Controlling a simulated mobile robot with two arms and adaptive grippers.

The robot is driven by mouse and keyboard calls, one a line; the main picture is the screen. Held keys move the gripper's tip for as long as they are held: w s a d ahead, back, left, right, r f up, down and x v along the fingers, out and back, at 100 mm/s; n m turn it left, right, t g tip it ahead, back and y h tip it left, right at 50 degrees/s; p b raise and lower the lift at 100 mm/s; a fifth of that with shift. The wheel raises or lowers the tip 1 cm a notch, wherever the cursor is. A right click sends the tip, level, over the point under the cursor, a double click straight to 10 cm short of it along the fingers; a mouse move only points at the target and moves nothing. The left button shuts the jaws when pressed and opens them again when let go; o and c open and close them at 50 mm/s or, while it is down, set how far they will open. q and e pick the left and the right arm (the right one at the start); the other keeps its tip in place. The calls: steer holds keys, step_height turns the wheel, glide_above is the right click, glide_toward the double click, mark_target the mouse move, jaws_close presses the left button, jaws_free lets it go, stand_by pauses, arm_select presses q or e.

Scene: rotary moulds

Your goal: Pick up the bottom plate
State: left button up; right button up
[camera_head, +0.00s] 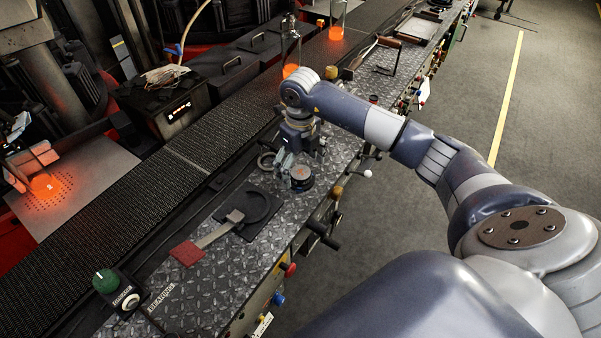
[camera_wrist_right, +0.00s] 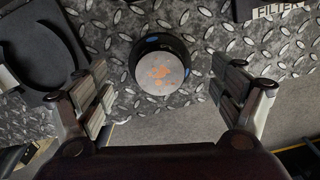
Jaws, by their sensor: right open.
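A round piece with a dark rim and a grey, orange-marked face (camera_head: 301,179) sits on the diamond-plate bench; it looks like the bottom plate. In the right wrist view the round plate (camera_wrist_right: 160,73) lies between my two finger pairs, slightly beyond their tips, with clear space on both sides. My right gripper (camera_head: 289,166) is open and empty, pointing down close above it; the wrist view shows its spread fingers (camera_wrist_right: 163,92). I cannot tell the exact height gap. My left gripper is not in view.
A black plate with a round recess (camera_head: 260,206) and a red-ended flat handle (camera_head: 187,253) lie nearer on the bench. A dark ring (camera_head: 266,161) lies close left of the gripper. Knobs line the bench's right edge. Glowing bottles (camera_head: 290,50) stand at the back by the conveyor (camera_head: 130,210).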

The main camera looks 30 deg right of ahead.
step_height(320, 180, down, 2)
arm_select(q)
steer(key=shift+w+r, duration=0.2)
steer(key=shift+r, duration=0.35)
arm_select(e)
steer(key=shift+f, duration=0.3)
steer(key=shift+r, duration=0.1)
steer(key=c, duration=1.8)
steer(key=shift+c, duration=0.2)
